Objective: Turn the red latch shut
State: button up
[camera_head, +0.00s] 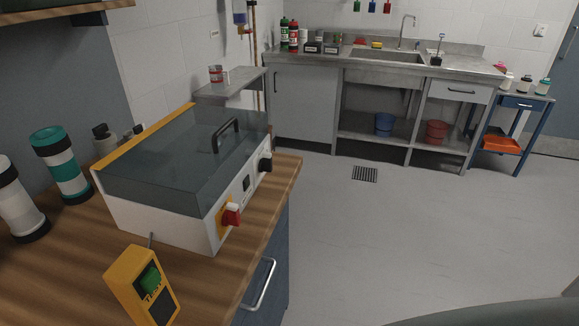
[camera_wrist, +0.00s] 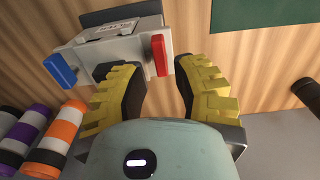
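In the wrist view a red latch (camera_wrist: 160,55) sticks out from the right side of a white-grey device (camera_wrist: 112,42) mounted on a wooden surface. A blue latch (camera_wrist: 61,70) is on the device's left side. My gripper (camera_wrist: 157,80) has yellow ribbed fingers spread apart, with nothing held. The red latch appears between the fingertips in the picture, slightly beyond them; I cannot tell whether either finger touches it. The head view does not show my gripper or clearly show this device. It shows a red knob (camera_head: 231,214) on a white box with a dark clear lid (camera_head: 185,160).
Striped tubes (camera_wrist: 58,135) lie at the lower left of the wrist view. In the head view, tubes (camera_head: 60,165) stand on the wooden counter (camera_head: 65,270), beside a yellow tester (camera_head: 140,287). The floor (camera_head: 400,240) is open toward the sink bench (camera_head: 305,95).

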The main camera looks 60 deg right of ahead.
notch_tip(320, 180, down, 4)
jog(key=shift+w+r, duration=0.1)
jog(key=shift+r, duration=0.1)
jog(key=shift+f, duration=0.1)
jog(key=shift+o, duration=0.3)
grip_shut()
